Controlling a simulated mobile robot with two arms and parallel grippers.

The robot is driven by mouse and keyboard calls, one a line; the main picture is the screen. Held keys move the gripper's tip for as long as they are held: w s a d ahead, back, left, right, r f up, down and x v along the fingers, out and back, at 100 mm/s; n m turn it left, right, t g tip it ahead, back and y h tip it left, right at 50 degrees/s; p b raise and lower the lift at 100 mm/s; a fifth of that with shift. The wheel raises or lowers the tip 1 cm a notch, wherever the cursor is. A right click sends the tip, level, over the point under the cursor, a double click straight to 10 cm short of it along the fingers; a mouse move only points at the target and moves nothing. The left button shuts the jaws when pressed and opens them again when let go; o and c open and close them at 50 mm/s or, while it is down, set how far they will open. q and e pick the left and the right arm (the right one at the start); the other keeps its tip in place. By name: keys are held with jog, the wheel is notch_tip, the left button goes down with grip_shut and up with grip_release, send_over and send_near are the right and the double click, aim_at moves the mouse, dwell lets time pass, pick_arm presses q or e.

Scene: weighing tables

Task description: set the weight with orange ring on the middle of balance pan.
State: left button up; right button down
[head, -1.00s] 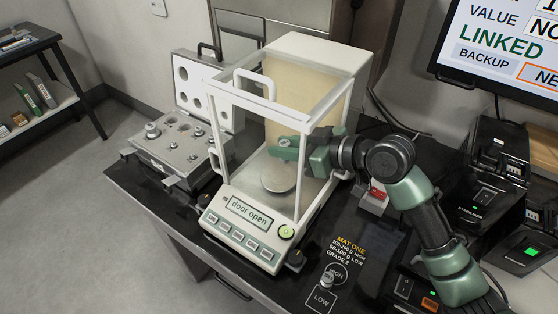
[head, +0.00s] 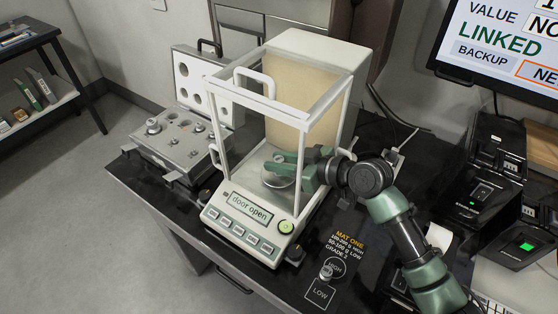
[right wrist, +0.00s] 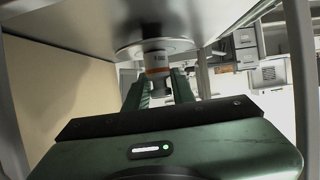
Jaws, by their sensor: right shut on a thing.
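The weight with orange ring (right wrist: 158,64) is between the fingertips of my right gripper (right wrist: 160,82), which is shut on it. The balance pan (right wrist: 128,51) is a round metal disc right at the weight's end in the right wrist view. I cannot tell whether the weight touches it. In the head view my right gripper (head: 280,163) reaches in through the right side of the balance, low over the pan (head: 274,181), and covers part of it. My left gripper is not in view.
The balance (head: 243,217) has a white frame and reads "door open". An open weight case (head: 176,150) stands to its left. Another small weight (head: 326,271) stands on the mat (head: 346,246) in front. A monitor (head: 505,50) and black devices (head: 488,170) are at the right.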

jog(key=c, duration=1.2)
grip_release()
jog(key=shift+d+r, duration=0.1)
jog(key=shift+d, duration=0.05)
jog(key=b+v, duration=0.1)
jog(key=v, duration=0.9)
jog(key=shift+s+d, duration=0.15)
jog(key=shift+d, duration=0.05)
jog(key=shift+s+d+r, duration=0.35)
jog(key=shift+d+r, duration=0.05)
jog(key=shift+d, duration=0.05)
